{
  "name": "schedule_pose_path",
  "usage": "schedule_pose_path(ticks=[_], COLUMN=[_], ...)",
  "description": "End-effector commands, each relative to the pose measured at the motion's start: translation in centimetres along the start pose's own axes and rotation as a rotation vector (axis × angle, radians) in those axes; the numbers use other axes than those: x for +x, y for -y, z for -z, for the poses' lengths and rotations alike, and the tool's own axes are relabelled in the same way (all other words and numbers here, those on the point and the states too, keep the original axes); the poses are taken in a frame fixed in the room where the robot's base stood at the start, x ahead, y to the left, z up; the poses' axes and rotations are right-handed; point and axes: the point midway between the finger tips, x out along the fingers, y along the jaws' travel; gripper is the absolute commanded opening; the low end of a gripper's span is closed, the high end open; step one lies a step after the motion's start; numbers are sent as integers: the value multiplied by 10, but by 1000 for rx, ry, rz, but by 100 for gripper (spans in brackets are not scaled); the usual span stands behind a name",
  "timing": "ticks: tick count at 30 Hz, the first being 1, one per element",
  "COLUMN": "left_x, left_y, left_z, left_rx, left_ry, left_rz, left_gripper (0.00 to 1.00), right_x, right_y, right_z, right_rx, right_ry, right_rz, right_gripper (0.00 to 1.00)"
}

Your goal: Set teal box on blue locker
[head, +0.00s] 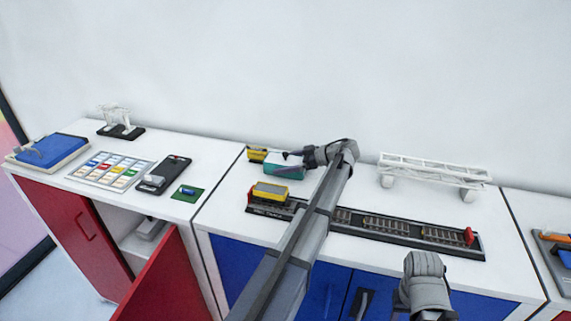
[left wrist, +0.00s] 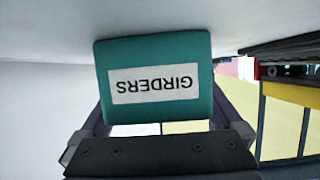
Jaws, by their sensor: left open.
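The teal box (head: 284,171) sits on the white top of the blue locker (head: 336,285), near the back wall. In the left wrist view the teal box (left wrist: 155,45) shows a white label reading GIRDERS, upside down. My left gripper (head: 296,157) is open at the box, with its fingers (left wrist: 165,124) to either side of the box's near end. Whether they touch it I cannot tell. The wrist hides part of the box's right side in the head view. A grey part of my right arm shows at lower right; its gripper is not seen.
A dark track base (head: 400,229) with a yellow wagon (head: 270,192) lies in front of the box. Another yellow wagon (head: 257,154) stands left of it. A white gantry (head: 432,170) stands at the back right. A red locker door (head: 163,285) hangs open at left.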

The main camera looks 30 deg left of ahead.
Motion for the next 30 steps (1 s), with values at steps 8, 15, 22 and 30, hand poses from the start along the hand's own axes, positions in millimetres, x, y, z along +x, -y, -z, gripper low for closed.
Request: schedule_pose_path(ticks=[8, 15, 22, 30], left_x=[-41, -89, -115, -120], left_y=[-2, -2, -1, 0], left_z=[4, 3, 1, 0], left_rx=[1, 1, 1, 0], left_ry=[0, 0, 0, 0], left_rz=[-4, -2, -1, 0], left_gripper=[100, 100, 100, 100], right_x=[-20, -38, -46, -47], right_y=[-2, -4, -4, -4], right_z=[-1, -2, -3, -3], right_rx=[0, -1, -2, -2], right_ry=[0, 0, 0, 0], right_rz=[0, 0, 0, 0], right_gripper=[50, 50, 50, 50])
